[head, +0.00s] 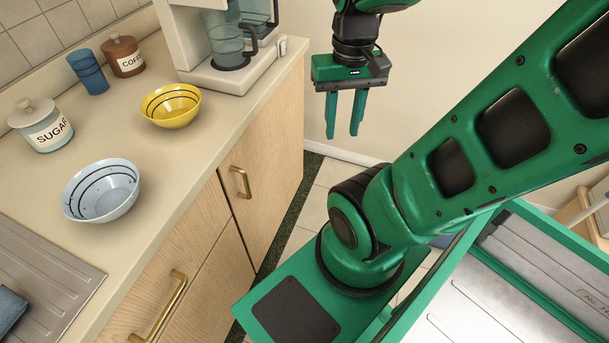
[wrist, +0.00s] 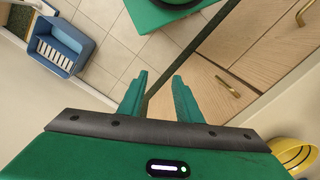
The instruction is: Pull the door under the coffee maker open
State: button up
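The wooden cabinet door (head: 262,160) under the coffee maker (head: 197,62) is closed, flush with the cabinet front. Its brass handle (head: 240,182) stands upright near the door's left edge. The wrist view also shows this door and its handle (wrist: 228,87), right of the fingers. My gripper (head: 343,132) hangs fingers-down in the air, right of the cabinet's far end and apart from the handle. In the wrist view my gripper's fingers (wrist: 160,78) are spread with nothing between them.
A second cabinet door with a brass handle (head: 172,308) is at the near left. The counter holds a yellow bowl (head: 170,108), a light blue bowl (head: 100,192), a blue cup (head: 89,72) and canisters. A blue bin (wrist: 58,45) stands on the tiled floor.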

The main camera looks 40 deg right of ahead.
aim_at(260, 178)
jog(key=z, duration=0.65)
jog(key=k, duration=1.5)
jog(key=u, duration=0.4)
jog(key=i, duration=1)
jog(key=z, duration=0.05)
